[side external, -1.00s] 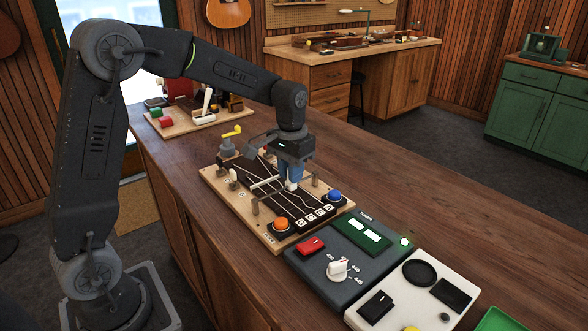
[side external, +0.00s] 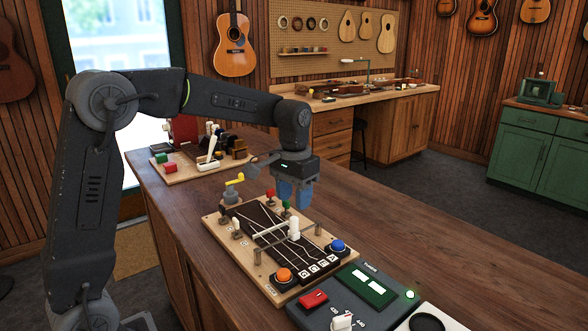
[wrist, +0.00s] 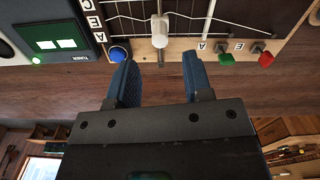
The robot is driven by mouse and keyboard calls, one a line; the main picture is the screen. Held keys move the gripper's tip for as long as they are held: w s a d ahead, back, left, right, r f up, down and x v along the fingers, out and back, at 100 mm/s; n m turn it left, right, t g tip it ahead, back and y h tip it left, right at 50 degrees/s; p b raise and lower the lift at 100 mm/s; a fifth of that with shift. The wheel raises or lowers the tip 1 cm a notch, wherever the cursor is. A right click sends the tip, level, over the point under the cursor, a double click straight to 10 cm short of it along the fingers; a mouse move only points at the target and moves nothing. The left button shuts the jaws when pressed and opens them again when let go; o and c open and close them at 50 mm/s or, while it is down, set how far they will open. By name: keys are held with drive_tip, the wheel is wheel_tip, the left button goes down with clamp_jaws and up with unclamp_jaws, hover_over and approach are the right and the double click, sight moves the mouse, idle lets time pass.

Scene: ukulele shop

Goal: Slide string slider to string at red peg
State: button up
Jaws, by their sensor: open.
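The string slider is a white upright knob (side external: 294,228) on a rail across the dark string panel (side external: 300,248). It stands near the panel's far-right side; I cannot tell exactly which string it is at. It also shows in the wrist view (wrist: 160,32), top centre. The red peg (side external: 270,193) is at the board's far edge, beside the green peg (side external: 286,205); in the wrist view the red peg (wrist: 266,59) is at right. My gripper (side external: 291,205) has blue fingers, open and empty. It hangs beyond the board's far edge, with the slider in front of and apart from the fingertips.
A blue button (side external: 338,246) and an orange button (side external: 284,275) sit at the board's near end. A yellow crank (side external: 235,180) rises at the other end. The tuner box (side external: 352,300) adjoins the board. Bare wooden counter (side external: 360,210) lies beyond.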

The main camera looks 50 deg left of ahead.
sight(294, 218)
wheel_tip(294, 218, up, 7)
drive_tip(key=shift+r, duration=0.2)
drive_tip(key=shift+s, duration=0.1)
idle(0.4)
